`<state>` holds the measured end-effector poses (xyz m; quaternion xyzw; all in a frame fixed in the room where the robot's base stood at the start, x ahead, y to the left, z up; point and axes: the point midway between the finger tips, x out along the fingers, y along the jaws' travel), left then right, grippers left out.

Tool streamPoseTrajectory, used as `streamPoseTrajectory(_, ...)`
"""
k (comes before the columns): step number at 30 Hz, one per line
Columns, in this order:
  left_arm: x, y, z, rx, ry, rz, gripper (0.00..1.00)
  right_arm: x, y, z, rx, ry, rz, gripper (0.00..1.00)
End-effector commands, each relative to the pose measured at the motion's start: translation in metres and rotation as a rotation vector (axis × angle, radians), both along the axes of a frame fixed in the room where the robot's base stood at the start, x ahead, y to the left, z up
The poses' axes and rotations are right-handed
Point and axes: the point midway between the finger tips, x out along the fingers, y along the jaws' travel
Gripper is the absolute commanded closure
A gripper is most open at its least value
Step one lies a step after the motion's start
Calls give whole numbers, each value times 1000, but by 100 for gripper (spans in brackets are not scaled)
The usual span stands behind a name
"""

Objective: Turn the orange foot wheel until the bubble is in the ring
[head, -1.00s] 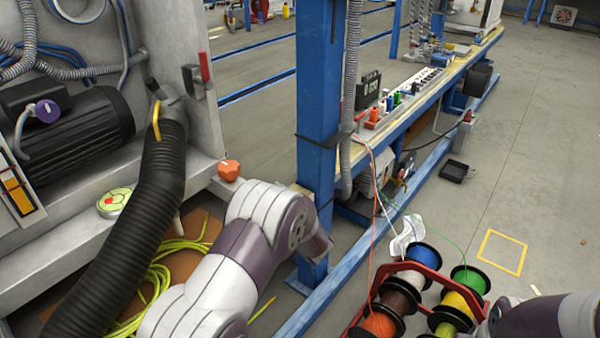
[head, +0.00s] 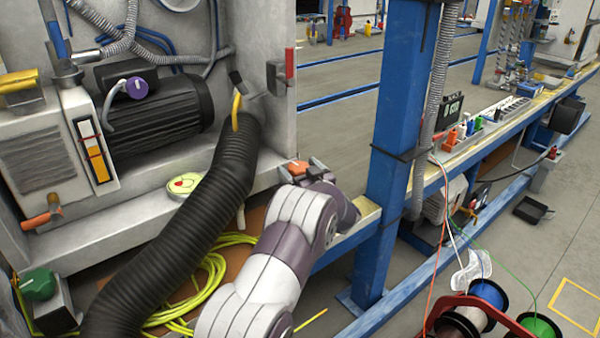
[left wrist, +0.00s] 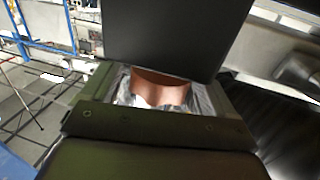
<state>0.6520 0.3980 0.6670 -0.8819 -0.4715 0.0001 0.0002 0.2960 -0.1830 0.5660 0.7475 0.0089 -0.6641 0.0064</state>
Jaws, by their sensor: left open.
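The orange foot wheel (head: 298,167) sits at the right corner of the machine's pale base. In the left wrist view it shows as a brown-orange knob (left wrist: 160,90) between the fingers. My left gripper (head: 303,172) is open, with its jaws around or right beside the wheel; I cannot tell whether they touch it. The round yellow-green level (head: 183,182) lies on the base ledge left of the wheel, behind the black hose. It has a red mark; bubble and ring are too small to tell apart. My right gripper is not in view.
A thick black hose (head: 205,210) runs down in front of the base. A blue post (head: 395,130) stands right of my left arm. Yellow cable (head: 205,285) lies on the floor. A green knob (head: 38,284) is at lower left, and wire spools (head: 487,296) are at lower right.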

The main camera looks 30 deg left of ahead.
Motion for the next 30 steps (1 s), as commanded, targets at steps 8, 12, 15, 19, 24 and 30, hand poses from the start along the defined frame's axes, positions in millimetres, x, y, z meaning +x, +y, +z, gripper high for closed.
streamPoseTrajectory(8,0,0,0,0,0,0,62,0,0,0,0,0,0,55)
streamPoseTrajectory(12,0,0,0,0,0,-2,62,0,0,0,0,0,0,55)
streamPoseTrajectory(15,-1,0,1,0,0,-15,62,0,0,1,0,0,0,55)
streamPoseTrajectory(19,-1,0,1,0,1,-58,62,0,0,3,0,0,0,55)
streamPoseTrajectory(24,-2,1,1,0,1,-165,62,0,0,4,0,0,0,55)
streamPoseTrajectory(30,-3,2,-2,-1,2,-333,62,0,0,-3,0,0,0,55)
